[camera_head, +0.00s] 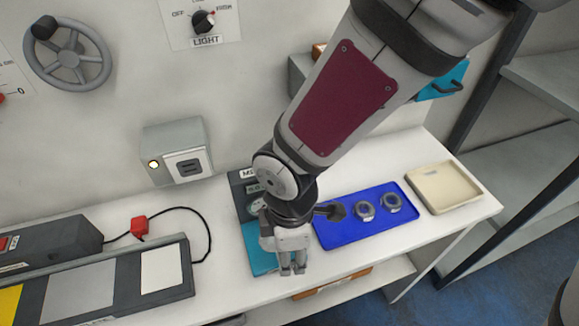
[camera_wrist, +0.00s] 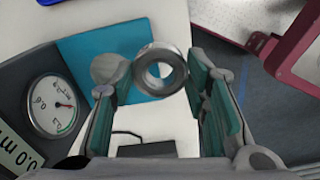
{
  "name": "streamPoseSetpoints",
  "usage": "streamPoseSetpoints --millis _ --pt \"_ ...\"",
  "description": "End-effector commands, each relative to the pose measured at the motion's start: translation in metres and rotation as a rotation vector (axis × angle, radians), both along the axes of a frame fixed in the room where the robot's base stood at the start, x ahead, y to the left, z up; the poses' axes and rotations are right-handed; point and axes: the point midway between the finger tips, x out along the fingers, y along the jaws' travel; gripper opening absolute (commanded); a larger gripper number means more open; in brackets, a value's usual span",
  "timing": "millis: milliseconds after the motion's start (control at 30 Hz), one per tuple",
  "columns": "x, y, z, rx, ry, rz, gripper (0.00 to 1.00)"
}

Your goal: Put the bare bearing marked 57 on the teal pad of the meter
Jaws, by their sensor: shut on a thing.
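My gripper (camera_head: 292,270) is shut on a metal bearing ring (camera_wrist: 160,62), held between its fingertips; no number on it is readable. In the wrist view the ring appears over the right part of the teal pad (camera_wrist: 100,42), but I cannot tell whether it touches it. A grey disc (camera_wrist: 108,68) shows beside the left fingertip, over the pad. The meter's round dial (camera_wrist: 52,105) is left of the pad. In the head view the teal pad (camera_head: 256,254) is partly hidden behind my gripper, and the meter (camera_head: 240,183) is partly behind my arm.
A blue tray (camera_head: 340,236) right of the gripper holds two ring-shaped parts (camera_head: 365,211) (camera_head: 391,202). A cream tray (camera_head: 446,203) is at the bench's right end. A dark unit with a white panel (camera_head: 161,267) stands left. Bare white bench lies between it and the pad.

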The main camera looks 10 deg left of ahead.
Motion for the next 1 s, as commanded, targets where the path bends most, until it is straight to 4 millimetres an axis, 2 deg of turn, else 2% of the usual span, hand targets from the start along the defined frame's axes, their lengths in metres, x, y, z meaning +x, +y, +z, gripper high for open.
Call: streamPoseSetpoints --millis 100,300,500,767,1000 --pt "0.018 0.021 -0.002 0.001 0.001 0.001 0.1" --pt "0.041 0.042 -0.004 0.001 -0.001 0.002 0.1" --pt "0.052 0.052 -0.006 0.0 0.0 0.002 0.1" --pt "0.051 0.052 -0.039 -0.001 0.001 0.001 0.1" --pt "0.052 0.052 -0.041 0.0 -0.001 0.001 0.1"
